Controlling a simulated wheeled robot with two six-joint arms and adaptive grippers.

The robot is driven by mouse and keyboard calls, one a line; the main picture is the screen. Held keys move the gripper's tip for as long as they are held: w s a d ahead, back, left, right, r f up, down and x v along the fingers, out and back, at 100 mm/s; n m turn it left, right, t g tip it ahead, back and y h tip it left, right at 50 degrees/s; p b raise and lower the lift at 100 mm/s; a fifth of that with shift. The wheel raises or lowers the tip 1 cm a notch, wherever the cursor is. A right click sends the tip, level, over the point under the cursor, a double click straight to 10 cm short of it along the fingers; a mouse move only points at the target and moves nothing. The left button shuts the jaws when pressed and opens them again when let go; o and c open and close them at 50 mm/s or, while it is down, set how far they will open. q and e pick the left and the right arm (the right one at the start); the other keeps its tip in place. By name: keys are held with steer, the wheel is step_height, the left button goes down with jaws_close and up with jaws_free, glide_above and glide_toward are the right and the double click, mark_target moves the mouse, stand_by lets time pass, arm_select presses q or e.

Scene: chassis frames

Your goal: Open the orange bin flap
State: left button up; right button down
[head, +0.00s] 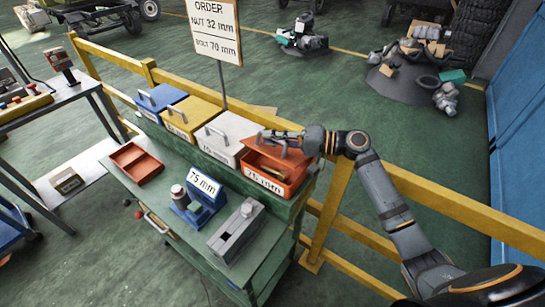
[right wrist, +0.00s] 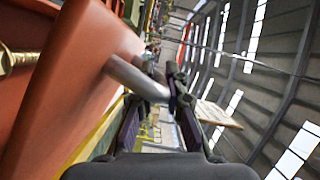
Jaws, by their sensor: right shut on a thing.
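The orange bin (head: 272,187) stands at the right end of the bin row. Its orange flap (head: 274,142) is raised and tilted, and the bin's inside shows below it. My right gripper (head: 290,136) is at the flap, with its arm coming in from the right. In the right wrist view the flap (right wrist: 75,80) fills the left side, and its grey bar handle (right wrist: 138,78) runs between the fingers of my right gripper (right wrist: 170,88), which are shut on it. My left gripper is not in view.
Blue (head: 160,99), yellow (head: 186,117) and white (head: 221,136) bins with shut flaps stand left of the orange one. A red tray (head: 136,163), a blue 75 mm holder (head: 199,199) and a grey block (head: 237,231) sit on the green bench. A yellow railing (head: 450,215) runs behind.

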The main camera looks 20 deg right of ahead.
steer(key=w+d+r+m+t+y+b, duration=0.2)
steer(key=w+d+r+m+t+b, duration=0.2)
steer(key=w+d+m, duration=0.4)
steer(key=shift+w+d+r+m+b, duration=0.35)
steer(key=shift+d+r+m+b, duration=0.5)
steer(key=shift+d+m, duration=1.05)
steer(key=shift+a+m, duration=0.3)
steer(key=c, duration=1.4)
jaws_free()
steer(key=shift+o, duration=0.2)
